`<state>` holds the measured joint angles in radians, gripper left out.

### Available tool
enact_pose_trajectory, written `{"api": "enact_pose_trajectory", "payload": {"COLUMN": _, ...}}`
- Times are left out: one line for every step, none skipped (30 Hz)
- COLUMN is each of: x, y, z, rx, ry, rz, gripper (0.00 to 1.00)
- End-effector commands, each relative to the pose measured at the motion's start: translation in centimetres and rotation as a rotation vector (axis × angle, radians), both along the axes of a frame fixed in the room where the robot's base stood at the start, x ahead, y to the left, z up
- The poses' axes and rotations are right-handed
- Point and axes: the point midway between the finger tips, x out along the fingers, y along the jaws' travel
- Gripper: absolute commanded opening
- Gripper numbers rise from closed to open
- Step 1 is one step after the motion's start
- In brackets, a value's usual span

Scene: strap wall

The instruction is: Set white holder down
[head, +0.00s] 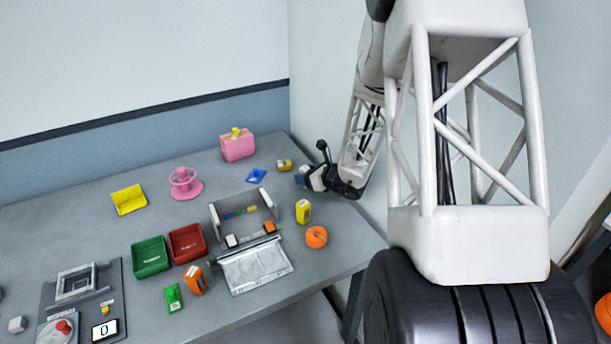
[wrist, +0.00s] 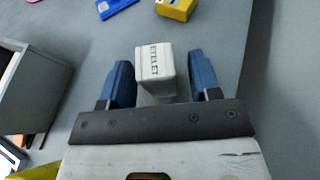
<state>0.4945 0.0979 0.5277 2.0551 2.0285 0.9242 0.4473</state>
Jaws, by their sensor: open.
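The white holder (wrist: 154,64) is a small pale block with dark lettering on its upper face. In the wrist view it stands on the grey table between my gripper's (wrist: 158,74) two blue fingers. The fingers are open, with a visible gap on each side of it. In the head view my gripper (head: 312,179) is low at the table's right back edge, and the holder is too small and covered there to make out clearly.
A yellow block (head: 284,165) and a blue piece (head: 256,175) lie just beyond my gripper. A grey walled box (head: 214,219) stands to its left. A yellow container (head: 303,211) and an orange round thing (head: 316,237) stand nearer the front. The table edge is close on the right.

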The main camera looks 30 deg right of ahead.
Motion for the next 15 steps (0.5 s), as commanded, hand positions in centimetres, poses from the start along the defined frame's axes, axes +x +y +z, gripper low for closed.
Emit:
{"api": "enact_pose_trajectory", "payload": {"x": -0.4, "y": -0.2, "z": 0.2, "rx": -0.001, "ry": 0.000, "rz": -0.002, "gripper": 0.57}}
{"api": "enact_pose_trajectory", "payload": {"x": -0.7, "y": -0.3, "z": 0.3, "rx": -0.001, "ry": 0.000, "rz": -0.002, "gripper": 0.57}}
{"api": "enact_pose_trajectory", "payload": {"x": -1.1, "y": -0.5, "z": 0.5, "rx": -0.002, "ry": -0.001, "rz": -0.001, "gripper": 0.57}}
{"api": "enact_pose_trajectory", "payload": {"x": -1.3, "y": -0.6, "z": 0.6, "rx": -0.002, "ry": -0.001, "rz": -0.001, "gripper": 0.57}}
{"api": "enact_pose_trajectory", "payload": {"x": -1.6, "y": -0.7, "z": 0.8, "rx": -0.002, "ry": -0.001, "rz": -0.001, "gripper": 0.57}}
{"api": "enact_pose_trajectory", "payload": {"x": -2.1, "y": -0.9, "z": 1.0, "rx": -0.002, "ry": -0.002, "rz": -0.002, "gripper": 0.57}}
{"api": "enact_pose_trajectory", "payload": {"x": -2.4, "y": -1.1, "z": 1.2, "rx": -0.002, "ry": -0.001, "rz": -0.002, "gripper": 0.57}}
{"api": "enact_pose_trajectory", "payload": {"x": -2.8, "y": -1.3, "z": 1.3, "rx": -0.002, "ry": -0.001, "rz": -0.002, "gripper": 0.57}}
{"api": "enact_pose_trajectory", "payload": {"x": -3.3, "y": -1.5, "z": 1.6, "rx": -0.002, "ry": -0.001, "rz": -0.002, "gripper": 0.57}}
{"api": "enact_pose_trajectory", "payload": {"x": -3.7, "y": -1.6, "z": 1.7, "rx": -0.002, "ry": -0.001, "rz": -0.002, "gripper": 0.57}}
{"api": "enact_pose_trajectory", "payload": {"x": -3.6, "y": -1.5, "z": 2.3, "rx": -0.003, "ry": -0.003, "rz": -0.001, "gripper": 0.57}}
{"api": "enact_pose_trajectory", "payload": {"x": -3.5, "y": -1.5, "z": 2.9, "rx": -0.003, "ry": -0.003, "rz": 0.001, "gripper": 0.57}}
{"api": "enact_pose_trajectory", "payload": {"x": -3.5, "y": -1.5, "z": 3.4, "rx": -0.003, "ry": -0.003, "rz": 0.002, "gripper": 0.57}}
{"api": "enact_pose_trajectory", "payload": {"x": -3.5, "y": -1.5, "z": 3.9, "rx": -0.003, "ry": -0.003, "rz": 0.002, "gripper": 0.57}}
{"api": "enact_pose_trajectory", "payload": {"x": -3.5, "y": -1.5, "z": 4.5, "rx": -0.003, "ry": -0.004, "rz": 0.001, "gripper": 0.57}}
